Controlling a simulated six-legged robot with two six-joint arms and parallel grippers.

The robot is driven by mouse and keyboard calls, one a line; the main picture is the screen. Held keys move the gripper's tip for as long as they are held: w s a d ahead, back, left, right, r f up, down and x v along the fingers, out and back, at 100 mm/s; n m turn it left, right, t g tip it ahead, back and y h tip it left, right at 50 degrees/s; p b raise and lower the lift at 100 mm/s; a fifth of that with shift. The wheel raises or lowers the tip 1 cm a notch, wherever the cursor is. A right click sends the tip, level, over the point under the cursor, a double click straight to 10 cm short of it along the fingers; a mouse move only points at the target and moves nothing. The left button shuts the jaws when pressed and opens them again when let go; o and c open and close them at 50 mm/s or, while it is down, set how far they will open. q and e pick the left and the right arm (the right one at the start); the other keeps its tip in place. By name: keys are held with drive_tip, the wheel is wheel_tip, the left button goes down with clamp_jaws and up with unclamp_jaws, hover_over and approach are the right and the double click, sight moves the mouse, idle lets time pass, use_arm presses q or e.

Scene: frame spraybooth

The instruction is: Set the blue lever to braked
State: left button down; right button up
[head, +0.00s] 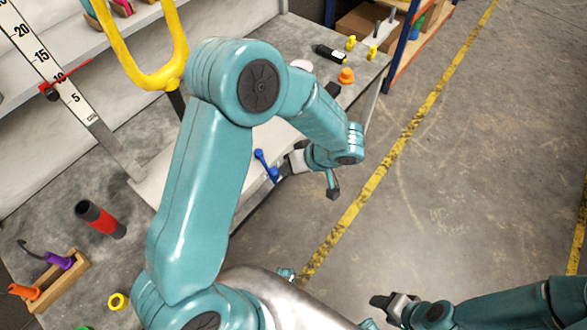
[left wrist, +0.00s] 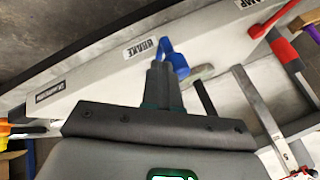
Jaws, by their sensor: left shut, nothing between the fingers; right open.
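The blue lever (head: 265,165) stands on the front edge of the bench, just left of my left gripper (head: 281,172). In the left wrist view the blue lever (left wrist: 173,57) rises beside a label reading BRAKE (left wrist: 139,47). The fingertips of my left gripper (left wrist: 162,68) are together and empty. They overlap the lower part of the lever in that view; whether they touch it I cannot tell. My right gripper (head: 386,306) is open over the floor at the lower right, away from the bench.
A red lever (left wrist: 276,20) by a CLAMP label (left wrist: 249,4) is near the blue one. A yellow handle (head: 150,75), a red and black cylinder (head: 101,220) and a wooden rack (head: 58,281) are on the bench. Floor to the right is clear.

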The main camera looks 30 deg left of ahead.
use_arm(q)
drive_tip(key=b, duration=0.1)
drive_tip(key=s+m+b, duration=0.1)
drive_tip(key=s+t+b, duration=0.1)
drive_tip(key=b, duration=0.1)
drive_tip(key=shift+a+f+m, duration=0.25)
drive_tip(key=shift+a+m, duration=0.1)
drive_tip(key=shift+m, duration=0.05)
drive_tip(key=shift+s+a+r, duration=0.1)
drive_tip(key=shift+s+r, duration=0.1)
drive_tip(key=shift+s, duration=0.05)
drive_tip(key=shift+w, duration=0.1)
use_arm(e)
drive_tip(key=f, duration=0.5)
drive_tip(key=shift+s+f, duration=0.15)
drive_tip(key=shift+s, duration=0.05)
